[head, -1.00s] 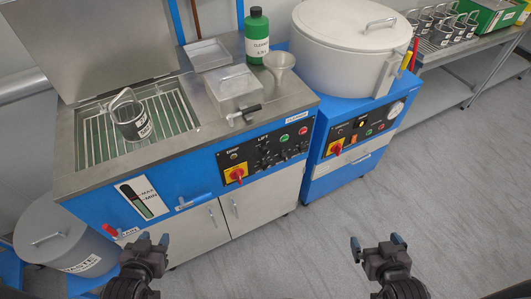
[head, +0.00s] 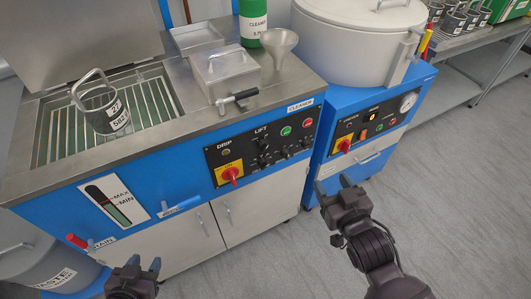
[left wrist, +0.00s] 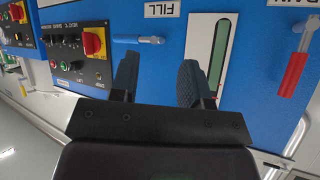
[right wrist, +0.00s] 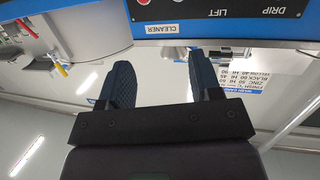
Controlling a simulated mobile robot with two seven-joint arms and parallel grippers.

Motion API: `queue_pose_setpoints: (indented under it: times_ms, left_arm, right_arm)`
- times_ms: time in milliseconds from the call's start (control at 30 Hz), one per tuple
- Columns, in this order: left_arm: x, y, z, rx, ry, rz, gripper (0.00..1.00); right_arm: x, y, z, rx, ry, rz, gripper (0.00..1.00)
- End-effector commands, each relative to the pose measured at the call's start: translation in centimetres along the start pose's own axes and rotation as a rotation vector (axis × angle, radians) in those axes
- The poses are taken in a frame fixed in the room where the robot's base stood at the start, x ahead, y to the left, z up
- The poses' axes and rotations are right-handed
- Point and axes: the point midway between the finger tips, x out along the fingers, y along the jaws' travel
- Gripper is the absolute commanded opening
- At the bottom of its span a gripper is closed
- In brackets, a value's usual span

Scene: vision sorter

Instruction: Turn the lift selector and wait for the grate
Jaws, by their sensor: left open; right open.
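The lift selector (head: 263,144) is a small black knob under the LIFT label on the cleaner's black control panel (head: 213,156). The grate (head: 65,133) is a wire rack in the open tank, near the rim. A labelled metal basket (head: 103,112) with a raised handle stands on it. My right gripper (head: 334,192) is open and empty, in front of the gap between the two machines, right of and below the panel. My left gripper (head: 144,264) is open and empty, low in front of the cleaner's left side. The left wrist view shows the panel (left wrist: 72,57) beyond its fingers.
A red-and-yellow rotary switch (head: 231,173) sits left of the selector. Fill (head: 182,206) and drain (head: 77,241) levers stick out of the front. A lidded box (head: 222,72), funnel (head: 277,45) and green bottle (head: 252,22) stand on top. The floor at right is clear.

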Motion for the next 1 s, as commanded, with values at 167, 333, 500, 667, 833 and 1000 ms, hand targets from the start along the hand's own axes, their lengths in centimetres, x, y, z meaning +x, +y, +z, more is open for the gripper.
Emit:
queue_pose_setpoints:
  times_ms: [167, 333, 500, 667, 833, 1000]
  left_arm:
    - [1.8, 0.6, 6.0, 0.015, -0.097, 0.014, 0.43]
    - [2.8, 1.2, 9.1, 0.019, -0.148, 0.026, 0.43]
    - [3.4, 1.6, 9.9, 0.022, -0.161, 0.035, 0.43]
    - [3.5, 1.6, 9.7, 0.023, -0.159, 0.037, 0.43]
    - [3.5, 1.7, 9.6, 0.027, -0.156, 0.038, 0.43]
    - [3.5, 1.8, 10.2, 0.035, -0.164, 0.04, 0.43]
  right_arm:
    - [4.1, -3.7, 2.6, 0.013, 0.055, -0.091, 0.58]
    - [6.7, -6.6, 3.6, 0.027, 0.108, -0.164, 0.58]
    - [8.0, -8.3, 3.6, 0.038, 0.145, -0.207, 0.58]
    - [8.5, -8.8, 3.1, 0.04, 0.163, -0.219, 0.58]
    - [9.8, -9.1, 2.7, 0.038, 0.165, -0.219, 0.58]
    - [12.1, -9.6, 2.5, 0.039, 0.164, -0.219, 0.58]
